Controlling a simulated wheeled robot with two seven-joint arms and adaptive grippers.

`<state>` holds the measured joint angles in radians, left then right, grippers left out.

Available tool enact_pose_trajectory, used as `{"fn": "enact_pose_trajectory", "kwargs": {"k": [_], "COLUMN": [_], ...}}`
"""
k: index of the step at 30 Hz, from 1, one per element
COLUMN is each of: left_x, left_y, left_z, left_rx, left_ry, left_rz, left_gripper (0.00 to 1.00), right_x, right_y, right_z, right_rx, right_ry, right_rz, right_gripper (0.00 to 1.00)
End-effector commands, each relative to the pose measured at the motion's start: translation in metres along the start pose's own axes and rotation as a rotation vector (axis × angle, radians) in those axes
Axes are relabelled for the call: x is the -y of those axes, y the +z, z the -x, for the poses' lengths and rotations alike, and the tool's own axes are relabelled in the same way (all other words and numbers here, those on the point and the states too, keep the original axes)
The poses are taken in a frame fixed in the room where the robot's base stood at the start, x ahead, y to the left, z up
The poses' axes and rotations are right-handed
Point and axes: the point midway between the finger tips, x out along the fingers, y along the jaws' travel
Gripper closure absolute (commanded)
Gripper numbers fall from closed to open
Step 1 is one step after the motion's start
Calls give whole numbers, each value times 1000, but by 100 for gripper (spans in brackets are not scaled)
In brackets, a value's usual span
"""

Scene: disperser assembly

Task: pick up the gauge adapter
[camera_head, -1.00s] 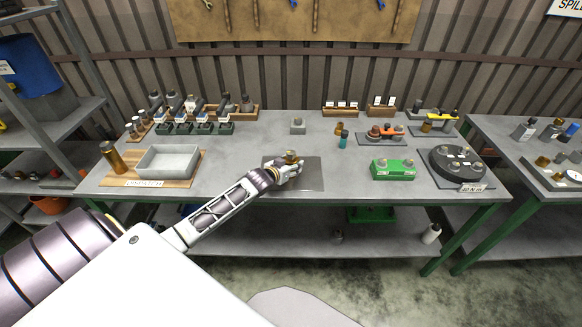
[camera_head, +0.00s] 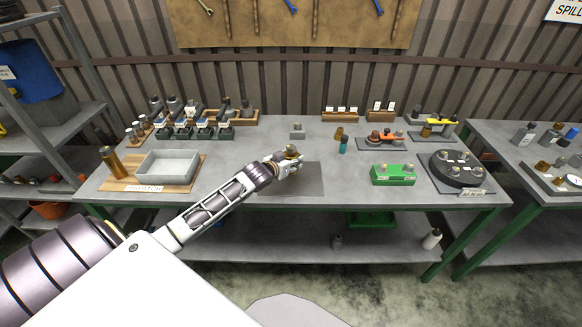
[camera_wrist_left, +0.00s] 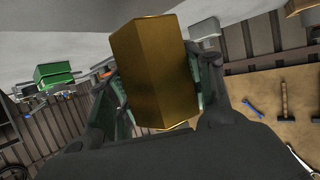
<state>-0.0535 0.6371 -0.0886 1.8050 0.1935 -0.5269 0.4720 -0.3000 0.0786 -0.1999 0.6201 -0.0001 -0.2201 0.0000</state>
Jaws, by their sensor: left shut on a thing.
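A brass hexagonal piece, which I take to be the gauge adapter (camera_wrist_left: 153,72), fills the middle of the left wrist view. It sits between the dark fingers of my left gripper (camera_wrist_left: 160,105), which is shut on it. In the head view my left gripper (camera_head: 290,161) is over the dark grey mat (camera_head: 305,182) at the front middle of the bench, with the brass piece (camera_head: 291,150) showing at its top. The lower end of the piece is hidden by the gripper. My right gripper is not in view.
A grey tray (camera_head: 166,168) stands on a wooden board at the left. A green block (camera_head: 394,174) and a round dark fixture (camera_head: 457,167) are at the right. A small brass part (camera_head: 339,133) and a teal bottle (camera_head: 343,146) stand behind the mat. Racks line the back.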

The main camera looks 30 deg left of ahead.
Motion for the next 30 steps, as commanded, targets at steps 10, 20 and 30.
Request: {"fn": "enact_pose_trajectory", "kwargs": {"k": [10, 20, 30], "left_x": [0, 0, 0], "left_y": [-41, -49, -49], "left_z": [16, 19, 19], "left_rx": [-8, -6, -7], "left_ry": [1, 0, 1], "left_rz": [0, 0, 0], "left_gripper": [100, 100, 100], "right_x": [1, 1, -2], "right_y": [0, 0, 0], "right_z": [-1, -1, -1], "right_rx": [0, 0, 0], "right_ry": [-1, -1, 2], "right_rz": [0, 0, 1], "right_gripper": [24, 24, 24]}}
